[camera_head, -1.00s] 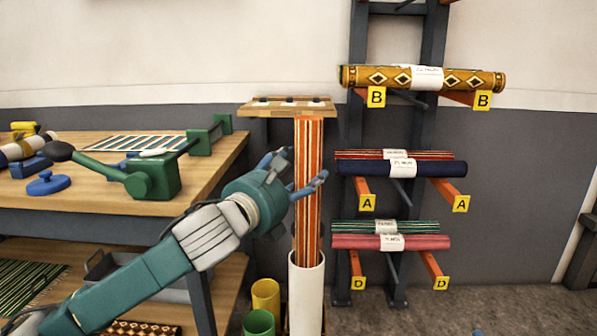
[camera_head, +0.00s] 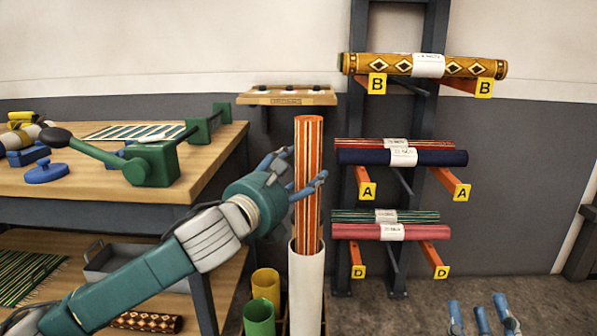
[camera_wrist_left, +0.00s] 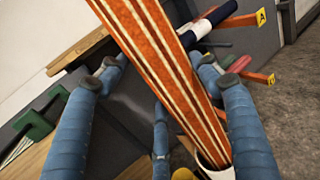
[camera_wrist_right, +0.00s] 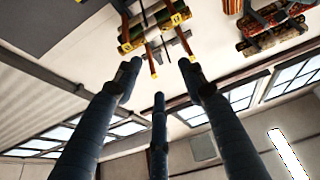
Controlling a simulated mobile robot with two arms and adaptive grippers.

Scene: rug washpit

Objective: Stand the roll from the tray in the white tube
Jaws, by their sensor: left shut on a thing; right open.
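The roll (camera_head: 308,190), orange-red with pale stripes, stands upright in my left gripper (camera_head: 302,170). Its lower end is at the mouth of the white tube (camera_head: 306,295), seemingly just inside the rim; how deep is hidden. My left gripper is shut around the roll's middle, above the tube. The left wrist view shows the roll (camera_wrist_left: 165,75) running between the fingers toward the white tube (camera_wrist_left: 216,168). My right gripper (camera_head: 480,312) is open and empty at the lower right, with its fingers pointing up.
Green (camera_head: 259,318) and yellow (camera_head: 265,287) tubes stand left of the white tube. A rack (camera_head: 433,40) of labelled rolls stands behind to the right. A workbench (camera_head: 215,165) with a green clamp device (camera_head: 152,163) is at left. An orders shelf (camera_head: 288,97) hangs behind.

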